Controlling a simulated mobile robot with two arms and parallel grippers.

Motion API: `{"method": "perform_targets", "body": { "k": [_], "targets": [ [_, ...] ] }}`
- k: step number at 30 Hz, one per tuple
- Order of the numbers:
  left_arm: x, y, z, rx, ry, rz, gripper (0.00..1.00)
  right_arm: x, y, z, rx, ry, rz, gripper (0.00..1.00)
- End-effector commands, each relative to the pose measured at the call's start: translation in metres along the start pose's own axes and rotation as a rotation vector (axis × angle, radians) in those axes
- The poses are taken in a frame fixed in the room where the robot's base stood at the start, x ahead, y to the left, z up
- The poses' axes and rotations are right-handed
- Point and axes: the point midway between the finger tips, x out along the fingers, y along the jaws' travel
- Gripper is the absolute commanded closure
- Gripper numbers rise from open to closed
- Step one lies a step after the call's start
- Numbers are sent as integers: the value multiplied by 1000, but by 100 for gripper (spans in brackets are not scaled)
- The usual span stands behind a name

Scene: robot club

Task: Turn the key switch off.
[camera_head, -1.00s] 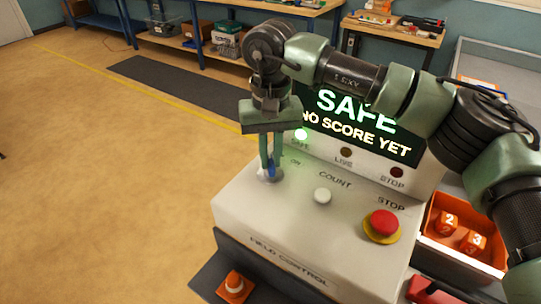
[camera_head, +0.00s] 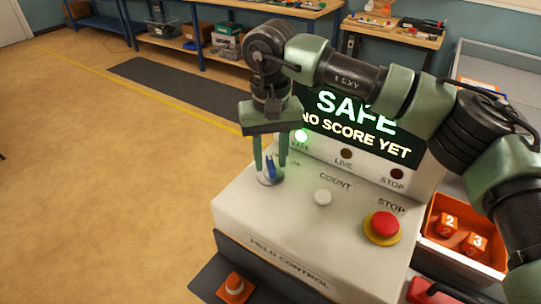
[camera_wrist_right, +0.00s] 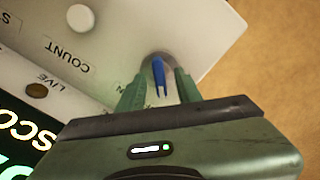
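The key switch, a blue key (camera_head: 269,168) on a round metal base, sits at the left end of the pale control box (camera_head: 300,215). My right gripper (camera_head: 270,165) points down over it, its two green fingers apart. In the right wrist view the blue key (camera_wrist_right: 159,76) stands between the open fingers (camera_wrist_right: 158,88), with a gap on each side. The screen (camera_head: 360,125) reads SAFE, NO SCORE YET, and the green SAFE lamp (camera_head: 301,136) is lit. The lettering by the key is mostly hidden by the fingers. My left gripper is not in view.
On the box's top are a white COUNT button (camera_head: 322,198) and a red STOP button (camera_head: 385,224) on a yellow ring. An orange bin (camera_head: 440,213) with numbered cubes stands at the right. The floor at left is clear.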

Motion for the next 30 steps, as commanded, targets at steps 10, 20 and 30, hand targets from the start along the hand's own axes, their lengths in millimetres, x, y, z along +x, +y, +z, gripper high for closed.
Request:
{"method": "perform_targets", "body": {
  "k": [10,20,30],
  "targets": [
    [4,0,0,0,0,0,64,-41,0,-1,2,4,0,65],
    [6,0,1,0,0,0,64,-77,0,0,0,1,0,65],
    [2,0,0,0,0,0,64,-82,0,0,0,0,0,65]
  ]
}}
